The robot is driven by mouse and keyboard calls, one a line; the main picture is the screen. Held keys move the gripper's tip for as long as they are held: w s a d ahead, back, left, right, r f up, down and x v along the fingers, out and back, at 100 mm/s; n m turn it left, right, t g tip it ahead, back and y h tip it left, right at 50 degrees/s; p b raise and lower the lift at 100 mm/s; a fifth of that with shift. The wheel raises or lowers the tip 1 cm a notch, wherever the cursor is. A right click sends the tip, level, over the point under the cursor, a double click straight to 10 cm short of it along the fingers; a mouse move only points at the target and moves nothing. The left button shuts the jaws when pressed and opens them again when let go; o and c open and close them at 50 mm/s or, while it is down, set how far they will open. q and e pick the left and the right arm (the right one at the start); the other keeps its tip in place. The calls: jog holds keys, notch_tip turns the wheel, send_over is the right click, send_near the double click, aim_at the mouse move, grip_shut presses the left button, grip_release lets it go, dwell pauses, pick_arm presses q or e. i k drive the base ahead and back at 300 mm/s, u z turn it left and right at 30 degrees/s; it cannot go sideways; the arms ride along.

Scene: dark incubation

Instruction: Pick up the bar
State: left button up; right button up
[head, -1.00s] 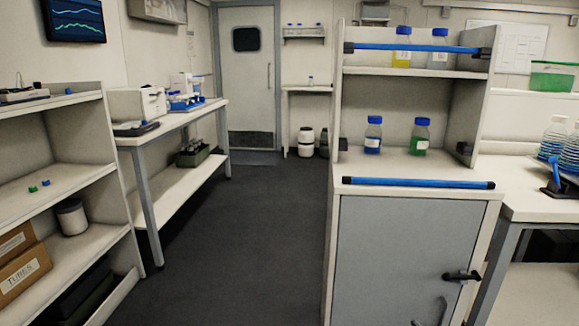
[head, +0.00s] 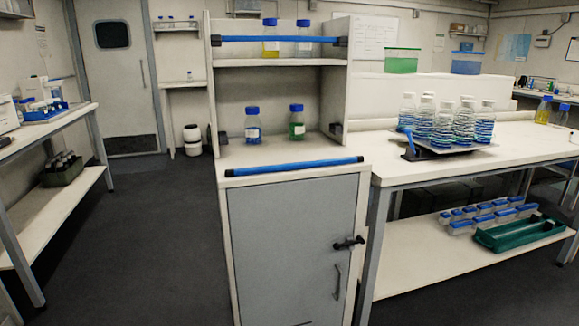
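A long blue bar (head: 294,166) with black ends lies along the front edge of the cabinet top (head: 262,155). A second blue bar (head: 275,39) runs across the front of the upper shelf, its ends at black brackets on the side walls. Lower black brackets (head: 336,130) on the side walls have no bar between them. Neither of my grippers shows in the head view.
A blue-capped bottle (head: 252,125) and a green one (head: 296,122) stand behind the lower bar. The grey cabinet door (head: 290,245) has a black handle. A bench (head: 480,150) with a rack of flasks adjoins on the right. Dark floor (head: 150,230) is clear on the left.

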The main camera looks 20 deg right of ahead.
aim_at(229, 172)
jog(key=k, duration=1.15)
jog(key=u, duration=0.75)
jog(key=i, duration=0.8)
jog(key=u, duration=0.4)
jog(key=i, duration=1.35)
jog(key=z, duration=1.25)
jog(key=i, duration=0.9)
jog(key=z, duration=1)
